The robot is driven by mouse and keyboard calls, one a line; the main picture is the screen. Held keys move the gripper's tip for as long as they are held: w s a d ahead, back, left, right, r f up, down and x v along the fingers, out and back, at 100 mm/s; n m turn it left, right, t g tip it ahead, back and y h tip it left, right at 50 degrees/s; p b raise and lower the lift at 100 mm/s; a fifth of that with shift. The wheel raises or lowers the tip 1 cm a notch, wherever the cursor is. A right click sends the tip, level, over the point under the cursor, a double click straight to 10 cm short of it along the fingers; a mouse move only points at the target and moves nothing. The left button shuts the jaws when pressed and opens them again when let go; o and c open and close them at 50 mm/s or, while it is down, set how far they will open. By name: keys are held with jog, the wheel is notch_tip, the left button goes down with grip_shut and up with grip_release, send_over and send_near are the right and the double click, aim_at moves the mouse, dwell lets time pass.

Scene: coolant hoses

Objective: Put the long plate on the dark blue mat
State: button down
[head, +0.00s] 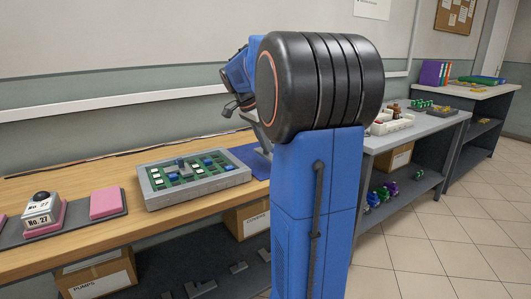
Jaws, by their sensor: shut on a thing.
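The dark blue mat (251,158) lies on the wooden bench, right of the grey tray, and its right part is hidden behind my arm. My gripper (258,130) shows only in part, low over the mat's far side. Its fingertips are hidden behind my black arm joint. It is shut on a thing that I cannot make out. I cannot pick out the long plate for certain anywhere in view.
A grey tray (152,190) with green, white and blue pieces stands left of the mat. Further left are a pink block (106,203) and a box marked No. 27 (41,210). Cardboard boxes sit below. A grey bench (425,127) with parts stands at the right.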

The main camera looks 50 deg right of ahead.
aim_at(264, 151)
jog(key=shift+f, duration=1.8)
jog(key=shift+f, duration=0.1)
jog(key=c, duration=1.7)
grip_release()
jog(key=shift+c, duration=0.2)
jog(key=v, duration=1.2)
jog(key=s+a+f+n+t+y, duration=0.15)
jog(key=s+a+f+n, duration=0.3)
jog(key=a, duration=0.45)
jog(key=s+a+f+n+t, duration=0.25)
jog(key=s+a+n, duration=0.3)
jog(key=a, duration=0.35)
jog(key=s+a+f+n+t+y, duration=0.1)
jog(key=s+a+f+n+y, duration=0.2)
jog(key=s+a+f+n, duration=0.7)
notch_tip(264, 151, down, 4)
jog(key=s+a, duration=0.2)
jog(key=shift+s+a+n+t, duration=0.2)
jog(key=shift+a+n+t, duration=0.1)
jog(key=shift+a+t, duration=0.1)
